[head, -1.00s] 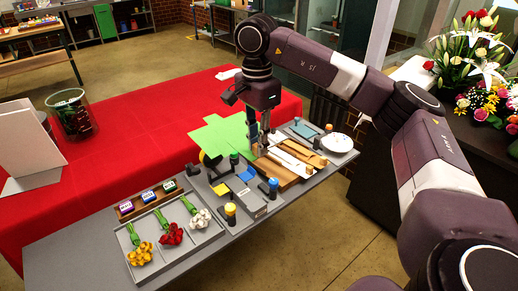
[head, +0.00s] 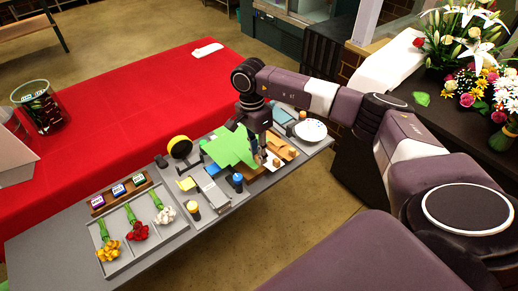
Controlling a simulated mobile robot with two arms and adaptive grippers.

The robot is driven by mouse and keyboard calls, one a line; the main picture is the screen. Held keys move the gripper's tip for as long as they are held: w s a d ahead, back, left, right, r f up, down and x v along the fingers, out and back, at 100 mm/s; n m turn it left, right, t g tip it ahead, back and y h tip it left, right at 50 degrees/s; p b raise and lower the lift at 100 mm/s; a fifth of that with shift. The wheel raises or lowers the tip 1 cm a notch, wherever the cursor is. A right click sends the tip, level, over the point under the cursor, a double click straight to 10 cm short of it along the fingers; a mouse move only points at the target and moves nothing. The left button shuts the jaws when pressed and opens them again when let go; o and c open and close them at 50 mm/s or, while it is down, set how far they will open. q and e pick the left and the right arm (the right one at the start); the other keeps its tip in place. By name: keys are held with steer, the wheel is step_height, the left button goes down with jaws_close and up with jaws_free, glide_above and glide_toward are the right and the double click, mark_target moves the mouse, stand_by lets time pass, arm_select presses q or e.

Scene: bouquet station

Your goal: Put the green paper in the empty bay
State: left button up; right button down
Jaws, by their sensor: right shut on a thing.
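The green paper (head: 228,147) is a flat bright sheet with an angular outline. It is in the middle of the head view, over the work station's parts and the left side of the wooden boards. My right gripper (head: 262,146) comes down at the sheet's right edge and is shut on it; the fingertips are partly hidden. The sheet covers part of what lies beneath, and I cannot make out an empty bay there. My left gripper is not in view.
A flower tray (head: 170,238) with yellow, red and white bunches lies at the left of the grey table (head: 50,240). A black-and-yellow roll (head: 180,147), a blue-topped bottle (head: 238,182), an orange-topped bottle (head: 193,209) and a white plate (head: 310,130) stand near the sheet.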

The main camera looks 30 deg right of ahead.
steer(key=shift+f, duration=0.55)
step_height(320, 180, down, 6)
steer(key=b, duration=0.4)
steer(key=shift+d+r, duration=0.15)
steer(key=shift+r, duration=0.05)
steer(key=shift+f+b, duration=0.15)
steer(key=shift+b, duration=0.25)
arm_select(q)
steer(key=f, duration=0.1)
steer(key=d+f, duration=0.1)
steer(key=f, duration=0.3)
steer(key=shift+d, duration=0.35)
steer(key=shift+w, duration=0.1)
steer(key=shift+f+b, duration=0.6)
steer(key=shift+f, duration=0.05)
arm_select(e)
steer(key=shift+f, duration=0.3)
steer(key=c, duration=1.7)
jaws_free()
steer(key=shift+c, duration=0.2)
